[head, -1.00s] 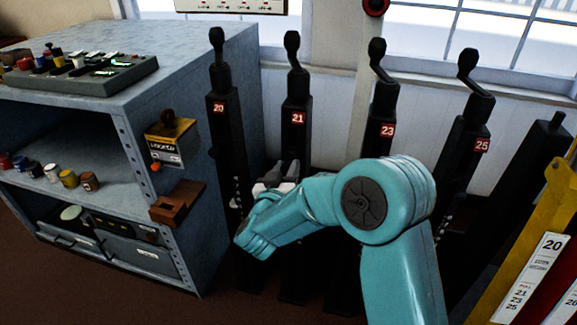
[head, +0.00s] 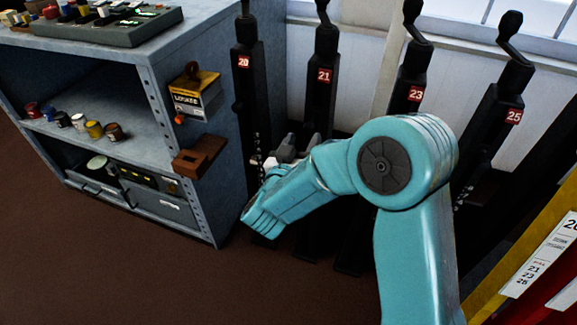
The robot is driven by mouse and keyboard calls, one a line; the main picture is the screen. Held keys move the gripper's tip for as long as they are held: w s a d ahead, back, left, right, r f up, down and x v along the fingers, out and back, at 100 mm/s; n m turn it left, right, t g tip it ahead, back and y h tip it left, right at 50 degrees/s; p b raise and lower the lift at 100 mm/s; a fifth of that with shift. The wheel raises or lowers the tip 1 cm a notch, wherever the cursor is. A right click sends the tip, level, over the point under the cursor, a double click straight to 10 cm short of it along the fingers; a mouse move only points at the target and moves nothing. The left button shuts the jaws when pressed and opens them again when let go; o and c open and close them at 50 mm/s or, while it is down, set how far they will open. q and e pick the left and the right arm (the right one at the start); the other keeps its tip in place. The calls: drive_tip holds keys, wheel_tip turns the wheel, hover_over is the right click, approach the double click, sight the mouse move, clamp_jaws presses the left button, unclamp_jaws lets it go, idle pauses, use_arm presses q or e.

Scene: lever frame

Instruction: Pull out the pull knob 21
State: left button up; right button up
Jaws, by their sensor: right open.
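Lever 21 (head: 321,100) is a black upright post with a red number plate and a crank-like handle on top, second from the left in the row. My right arm crosses in front of its lower part. My right gripper (head: 287,148) is open, low in front of post 21 and partly hidden behind my own forearm. The pull knob of 21 cannot be made out; the gripper and arm cover that area. Whether the gripper touches the post cannot be told. My left gripper is not in view.
Black levers 20 (head: 247,90), 23 (head: 411,95) and 25 (head: 505,110) stand beside post 21. A grey shelf unit (head: 190,60) with paint pots stands at left. A yellow and red panel (head: 530,270) is at right. The brown floor at lower left is clear.

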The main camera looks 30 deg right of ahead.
drive_tip(key=v, duration=1.2)
drive_tip(key=shift+p, duration=0.4)
